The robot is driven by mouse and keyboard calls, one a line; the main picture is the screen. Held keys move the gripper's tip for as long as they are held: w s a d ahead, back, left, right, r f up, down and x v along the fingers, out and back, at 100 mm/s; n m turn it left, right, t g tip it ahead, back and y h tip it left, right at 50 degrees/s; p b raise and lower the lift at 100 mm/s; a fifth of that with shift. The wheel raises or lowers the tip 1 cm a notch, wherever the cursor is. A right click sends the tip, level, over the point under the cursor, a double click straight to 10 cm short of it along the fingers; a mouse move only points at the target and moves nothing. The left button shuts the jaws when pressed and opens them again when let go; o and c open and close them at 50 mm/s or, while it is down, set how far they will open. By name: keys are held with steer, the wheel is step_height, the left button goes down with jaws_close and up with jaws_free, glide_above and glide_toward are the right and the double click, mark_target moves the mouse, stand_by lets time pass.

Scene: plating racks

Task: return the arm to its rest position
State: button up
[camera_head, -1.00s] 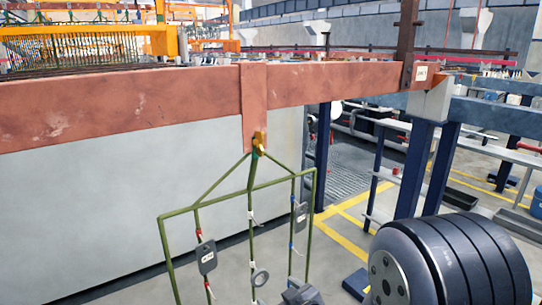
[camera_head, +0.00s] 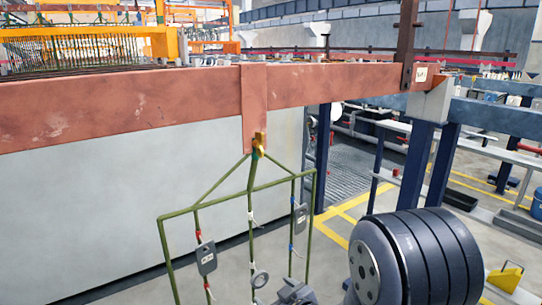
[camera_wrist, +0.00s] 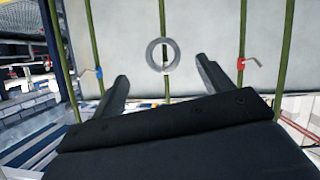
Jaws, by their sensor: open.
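My gripper (camera_wrist: 162,68) shows in the wrist view with its two dark fingers spread wide and nothing held between them. A grey ring (camera_wrist: 163,55) hangs on the green wire rack (camera_wrist: 242,32), beyond the fingertips and lined up with the gap between them. In the head view the ring (camera_head: 260,279) hangs low on the middle rod of the rack (camera_head: 163,245). My dark ribbed arm link (camera_head: 425,260) fills the lower right of the head view. A grey part at the bottom edge, right of the ring, may be my gripper, but I cannot tell.
The rack hangs from a red-brown beam (camera_head: 130,97) before a pale tank wall (camera_head: 100,210). Grey tags (camera_head: 207,258) hang on its side rods. Blue posts (camera_head: 415,170) stand at the right. A yellow object (camera_head: 505,277) sits on the floor beyond my arm.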

steer(key=shift+s+d+r+p, duration=0.1)
steer(key=shift+s+d, duration=0.35)
steer(key=shift+s, duration=0.2)
steer(key=shift+s+d+p, duration=0.15)
steer(key=shift+s+d, duration=0.3)
steer(key=shift+s, duration=0.2)
steer(key=shift+s+d+r+p, duration=0.1)
steer(key=shift+s+d, duration=0.35)
steer(key=shift+s, duration=0.2)
